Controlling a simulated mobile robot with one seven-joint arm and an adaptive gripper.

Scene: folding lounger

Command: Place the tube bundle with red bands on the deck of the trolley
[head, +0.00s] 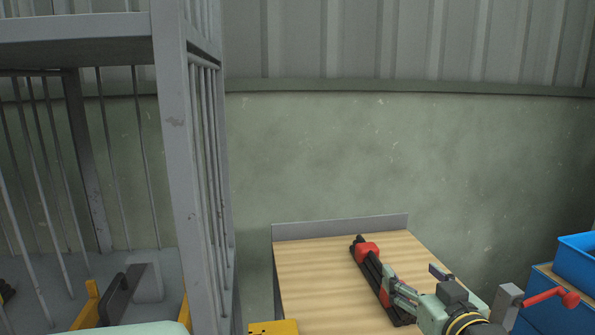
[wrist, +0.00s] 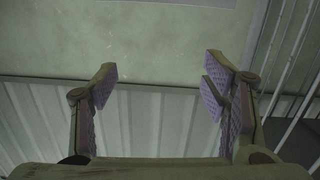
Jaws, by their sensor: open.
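The tube bundle with red bands (head: 367,251) is dark and long. It lies on a light wooden deck (head: 310,275) with a raised grey back edge, which looks like the trolley's deck. One red band shows near its far end and another lower down. My gripper (head: 420,284) is to the right of the bundle, and one finger overlaps its near part in the head view. In the wrist view my gripper (wrist: 160,88) has its two fingers wide apart with nothing between them. The bundle does not show in the wrist view.
A grey barred rack (head: 178,150) stands at the left, with a black handle (head: 118,298) and yellow parts low in it. Blue bins (head: 578,262) and a red crank handle (head: 553,298) are at the right. The left part of the wooden deck is clear.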

